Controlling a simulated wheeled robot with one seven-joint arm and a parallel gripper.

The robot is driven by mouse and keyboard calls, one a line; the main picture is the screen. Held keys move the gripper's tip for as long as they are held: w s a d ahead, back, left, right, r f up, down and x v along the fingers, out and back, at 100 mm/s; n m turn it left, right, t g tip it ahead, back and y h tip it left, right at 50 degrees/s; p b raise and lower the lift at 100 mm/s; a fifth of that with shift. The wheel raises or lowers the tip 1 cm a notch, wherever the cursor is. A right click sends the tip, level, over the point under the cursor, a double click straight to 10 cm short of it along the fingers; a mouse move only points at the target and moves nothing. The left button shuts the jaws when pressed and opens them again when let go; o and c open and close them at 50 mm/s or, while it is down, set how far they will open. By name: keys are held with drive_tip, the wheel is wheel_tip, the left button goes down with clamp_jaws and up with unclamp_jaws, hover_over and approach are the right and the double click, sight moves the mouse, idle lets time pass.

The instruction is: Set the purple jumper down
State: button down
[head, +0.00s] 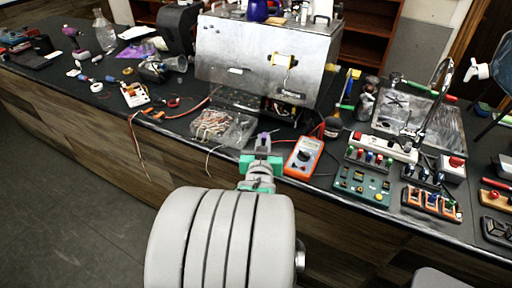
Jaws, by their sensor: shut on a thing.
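My gripper (262,144) reaches over the front edge of the dark workbench (190,90), between a clear tray of wires and an orange multimeter. It is shut on the purple jumper (267,133), of which only a small bit shows at the fingertips. The rest of the jumper is hidden or too small to make out. I cannot tell whether the jumper touches the bench top.
The clear tray (222,127) of wires lies left of my gripper, and the multimeter (303,158) lies close on its right. A metal brewer (265,55) stands behind. A green board (361,186) is farther right. Loose red leads (186,112) lie on the left.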

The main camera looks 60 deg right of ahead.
sight(265, 139)
drive_tip(key=d+f+b, duration=0.1)
drive_tip(key=w+d+f+b, duration=0.1)
drive_tip(key=d, duration=0.1)
drive_tip(key=w+d+f, duration=0.1)
drive_tip(key=d, duration=0.1)
drive_tip(key=shift+w+f+b, duration=0.15)
drive_tip(key=shift+f+b, duration=0.2)
drive_tip(key=shift+b, duration=0.05)
drive_tip(key=d+f+b, duration=0.1)
drive_tip(key=w+d+f+b, duration=0.1)
drive_tip(key=f, duration=0.1)
drive_tip(key=d+f+b, duration=0.1)
drive_tip(key=shift+w+d+f+b, duration=0.2)
drive_tip(key=shift+w+b, duration=0.2)
wheel_tip(265, 139, down, 3)
drive_tip(key=shift+w+d+r+b, duration=0.1)
drive_tip(key=shift+d+b, duration=0.05)
drive_tip(key=shift+b, duration=0.55)
drive_tip(key=shift+f, duration=0.35)
drive_tip(key=c, duration=1.5)
unclamp_jaws()
drive_tip(key=shift+r, duration=0.1)
drive_tip(key=shift+o, duration=0.2)
